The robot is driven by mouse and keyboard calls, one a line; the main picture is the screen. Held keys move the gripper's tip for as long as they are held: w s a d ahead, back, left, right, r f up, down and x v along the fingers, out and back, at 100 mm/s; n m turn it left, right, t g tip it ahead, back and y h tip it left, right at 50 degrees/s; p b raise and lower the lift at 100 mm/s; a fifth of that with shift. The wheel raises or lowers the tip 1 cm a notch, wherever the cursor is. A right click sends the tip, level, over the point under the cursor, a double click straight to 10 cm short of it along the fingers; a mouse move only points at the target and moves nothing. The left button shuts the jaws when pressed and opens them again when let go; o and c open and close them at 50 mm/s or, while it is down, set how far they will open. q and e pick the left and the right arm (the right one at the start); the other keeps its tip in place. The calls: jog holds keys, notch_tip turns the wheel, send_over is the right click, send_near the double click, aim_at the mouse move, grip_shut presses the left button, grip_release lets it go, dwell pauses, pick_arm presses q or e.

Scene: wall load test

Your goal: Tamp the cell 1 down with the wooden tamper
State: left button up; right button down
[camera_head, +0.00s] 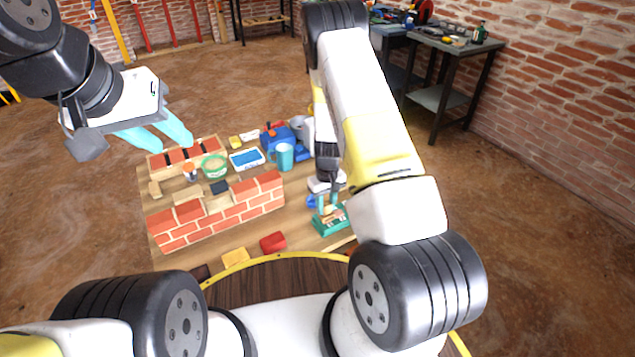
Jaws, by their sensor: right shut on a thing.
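My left gripper (162,133), with pale blue fingers apart and nothing seen between them, hangs over the back left of the workbench (205,255). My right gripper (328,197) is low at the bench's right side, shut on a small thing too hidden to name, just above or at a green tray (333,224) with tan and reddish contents. A small wooden piece (155,188) lies at the bench's left edge; I cannot tell if it is the tamper. A low brick wall (225,213) with lower gaps along its top stands at the front. No cell number is readable.
Behind the wall are a row of red bricks (184,154), a green bowl (214,166), a blue-and-white tray (247,158), a light-blue mug (283,156) and a blue machine (278,138). A red block (273,242) and a yellow block (235,258) lie in front.

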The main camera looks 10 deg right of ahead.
jog(key=shift+f, duration=0.55)
dwell(1.1)
jog(key=shift+r, duration=0.1)
jog(key=shift+r, duration=3.45)
